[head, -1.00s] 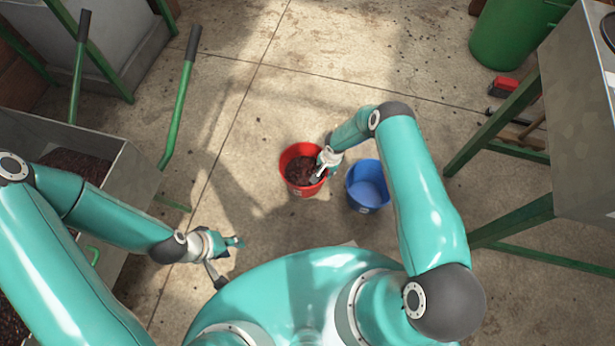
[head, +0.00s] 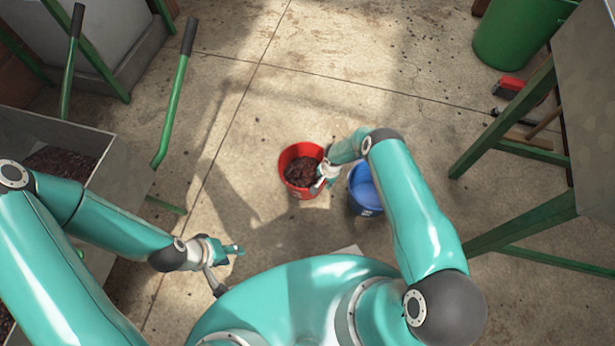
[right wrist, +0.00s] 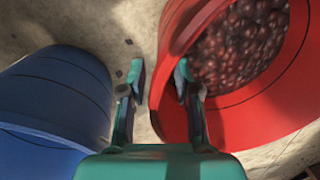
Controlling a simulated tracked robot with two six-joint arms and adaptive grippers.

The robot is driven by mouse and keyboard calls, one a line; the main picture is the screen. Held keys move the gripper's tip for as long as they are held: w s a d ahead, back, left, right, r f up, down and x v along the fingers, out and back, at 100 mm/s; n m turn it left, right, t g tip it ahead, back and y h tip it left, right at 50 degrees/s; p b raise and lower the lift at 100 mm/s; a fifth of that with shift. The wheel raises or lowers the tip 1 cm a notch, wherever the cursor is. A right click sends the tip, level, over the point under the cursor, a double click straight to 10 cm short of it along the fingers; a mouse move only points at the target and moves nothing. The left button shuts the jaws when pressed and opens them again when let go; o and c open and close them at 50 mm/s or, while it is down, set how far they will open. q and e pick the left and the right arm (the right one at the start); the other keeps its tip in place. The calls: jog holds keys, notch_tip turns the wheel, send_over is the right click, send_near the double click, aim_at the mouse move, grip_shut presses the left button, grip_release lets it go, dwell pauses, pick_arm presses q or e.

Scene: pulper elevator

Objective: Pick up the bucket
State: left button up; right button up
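A red bucket (head: 293,152) stands on the floor ahead of me, filled with dark red-brown berries (head: 302,172). A blue bucket (head: 357,200) stands just right of it, partly hidden by my right arm. My right gripper (head: 319,186) is at the red bucket's right front rim. In the right wrist view my right gripper (right wrist: 160,80) is open, one finger outside the red bucket (right wrist: 245,115) and the other over its rim. The blue bucket (right wrist: 60,90) is left of the fingers there. My left gripper (head: 237,249) hangs over the floor at left, away from both buckets; its opening is unclear.
A metal cart (head: 115,165) with green handles and berries inside is at left. A green-legged metal table (head: 590,120) stands at right. A green bin (head: 515,35) and a red-headed brush (head: 508,87) are at the back right. Floor beyond the buckets is clear.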

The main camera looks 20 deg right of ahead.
jog(key=shift+c, duration=0.3)
grip_shut()
jog(key=shift+w+r, duration=0.1)
jog(key=shift+r, duration=0.1)
